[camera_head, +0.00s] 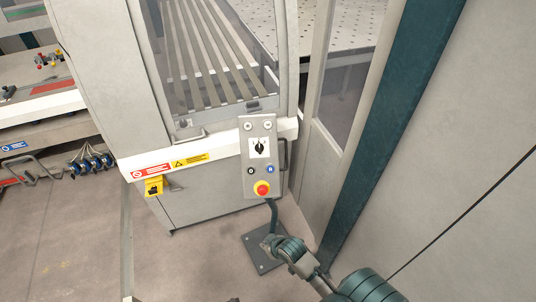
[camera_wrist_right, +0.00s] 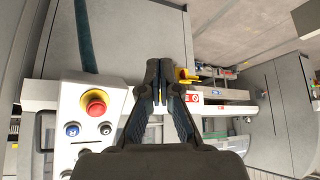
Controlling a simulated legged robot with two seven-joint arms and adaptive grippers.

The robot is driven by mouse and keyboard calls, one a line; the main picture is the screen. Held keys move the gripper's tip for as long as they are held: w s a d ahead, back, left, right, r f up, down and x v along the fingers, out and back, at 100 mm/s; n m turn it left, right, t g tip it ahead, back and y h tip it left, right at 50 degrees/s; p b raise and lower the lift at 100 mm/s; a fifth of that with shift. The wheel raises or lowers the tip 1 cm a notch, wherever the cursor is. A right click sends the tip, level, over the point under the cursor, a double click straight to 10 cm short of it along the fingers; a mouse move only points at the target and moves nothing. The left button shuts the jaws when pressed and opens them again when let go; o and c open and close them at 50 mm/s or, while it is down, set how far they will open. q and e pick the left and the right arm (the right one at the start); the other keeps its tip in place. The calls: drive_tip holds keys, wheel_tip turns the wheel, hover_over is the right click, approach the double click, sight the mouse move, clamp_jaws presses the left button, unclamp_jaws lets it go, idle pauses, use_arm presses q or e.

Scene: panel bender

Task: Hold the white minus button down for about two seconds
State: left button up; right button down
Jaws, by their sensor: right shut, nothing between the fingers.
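The grey control panel (camera_head: 249,182) stands upright on a post in the middle of the head view. Two small round white buttons, a left one (camera_head: 248,126) and a right one (camera_head: 267,125), sit at its top; their signs are too small to tell which is minus. My right gripper (camera_head: 271,241) is below the panel, apart from it, over the post's foot. In the right wrist view my right gripper (camera_wrist_right: 158,92) is shut and empty, beside the inverted panel (camera_wrist_right: 67,98); the white buttons are not visible there. My left gripper is not in view.
The panel also carries a black rotary switch (camera_head: 259,147), a black button (camera_head: 251,170), a blue button (camera_head: 270,169) and a red emergency stop (camera_head: 262,188). A yellow switch box (camera_head: 154,186) is left of it. A dark green pillar (camera_head: 385,120) rises at right.

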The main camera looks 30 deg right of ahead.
sight(268, 125)
drive_tip(key=w+d+r+m+t, duration=0.1)
drive_tip(key=w+d+r+t, duration=0.25)
drive_tip(key=w+r, duration=0.35)
drive_tip(key=w+d+r+t, duration=0.2)
drive_tip(key=w+d+r, duration=0.25)
drive_tip(key=w, duration=0.45)
drive_tip(key=w+d+r+m+t, duration=0.1)
drive_tip(key=w+d+r+t, duration=0.1)
drive_tip(key=w+d+r, duration=0.3)
drive_tip(key=w+d+r+m+t, duration=0.1)
drive_tip(key=w+d+r+t, duration=0.2)
drive_tip(key=r, duration=0.9)
drive_tip(key=w+d, duration=0.1)
drive_tip(key=d, duration=0.2)
drive_tip(key=shift+w+d+r+m+t, duration=0.15)
drive_tip(key=shift+w+d+m+t, duration=0.2)
drive_tip(key=shift+w+d+m, duration=0.05)
drive_tip(key=shift+w+d+f+b, duration=0.55)
drive_tip(key=shift+w+f+b, duration=0.4)
drive_tip(key=shift+b, duration=0.4)
drive_tip(key=shift+w+d+f+b, duration=0.5)
drive_tip(key=shift+w+f+b, duration=0.5)
drive_tip(key=shift+b, duration=0.35)
drive_tip(key=shift+w+d+f+b, duration=0.55)
drive_tip(key=shift+w+f+b, duration=0.25)
drive_tip(key=shift+w+b, duration=0.45)
drive_tip(key=shift+s, duration=0.1)
